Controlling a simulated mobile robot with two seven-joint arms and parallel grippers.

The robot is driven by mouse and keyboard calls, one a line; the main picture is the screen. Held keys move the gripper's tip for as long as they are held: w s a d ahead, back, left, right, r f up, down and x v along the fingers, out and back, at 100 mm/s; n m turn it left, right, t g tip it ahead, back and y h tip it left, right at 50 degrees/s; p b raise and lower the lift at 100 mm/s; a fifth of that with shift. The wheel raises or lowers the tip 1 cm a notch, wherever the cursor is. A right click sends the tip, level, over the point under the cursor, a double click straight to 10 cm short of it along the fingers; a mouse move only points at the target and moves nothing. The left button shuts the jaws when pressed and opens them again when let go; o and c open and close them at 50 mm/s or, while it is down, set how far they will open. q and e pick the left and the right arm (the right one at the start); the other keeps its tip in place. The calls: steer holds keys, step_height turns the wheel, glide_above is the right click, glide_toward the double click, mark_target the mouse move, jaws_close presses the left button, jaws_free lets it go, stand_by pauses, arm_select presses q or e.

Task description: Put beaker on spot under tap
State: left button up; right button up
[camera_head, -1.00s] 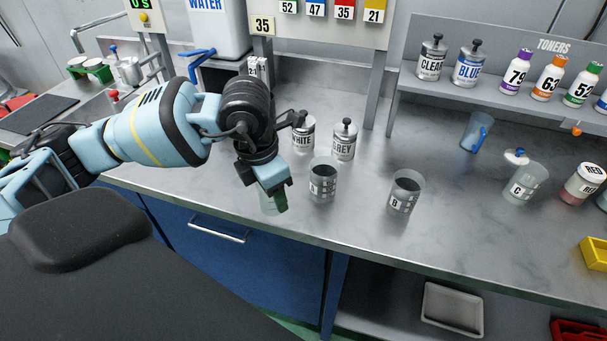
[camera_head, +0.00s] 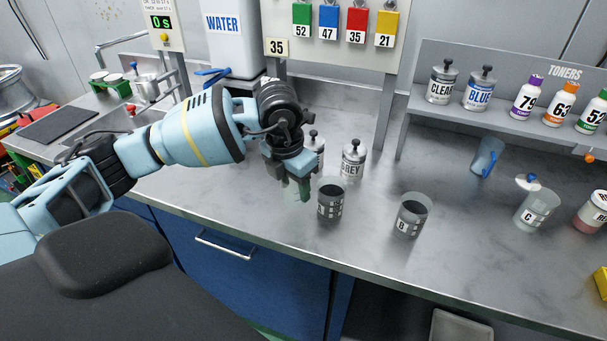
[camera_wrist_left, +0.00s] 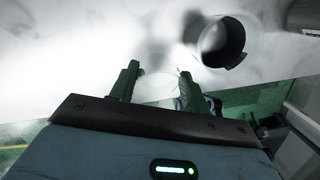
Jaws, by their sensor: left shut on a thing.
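A clear beaker (camera_wrist_left: 158,90) is between the fingers of my left gripper (camera_head: 295,188), which is shut on it. In the head view the beaker is mostly hidden by the green fingers, near the counter's front edge. I cannot tell whether it touches the counter. The left wrist view shows the two fingers (camera_wrist_left: 158,74) on either side of it. A white water tank (camera_head: 224,45) with a blue tap (camera_head: 212,73) stands at the back left, behind my left arm. The spot under the tap is hidden by my arm. My right gripper is out of view.
Dark-filled beakers, one (camera_head: 330,200) just right of my gripper and beaker B (camera_head: 412,216) farther right, stand on the counter (camera_head: 350,255). The grey tin (camera_head: 352,161) stands behind them. Beaker C (camera_head: 537,208) is at the right. A sink (camera_head: 120,118) is at the left.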

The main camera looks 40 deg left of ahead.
arm_select(q)
steer(key=w+a, duration=0.1)
steer(key=w, duration=0.4)
steer(key=w+a, duration=0.1)
steer(key=w, duration=0.1)
steer(key=shift+w+a+f, duration=0.2)
steer(key=shift+a+f, duration=0.15)
steer(key=shift+w+a, duration=0.1)
steer(key=shift+w, duration=0.1)
steer(key=shift+f, duration=1.8)
steer(key=shift+f, duration=0.15)
steer(key=o, duration=1)
steer(key=shift+c, duration=0.2)
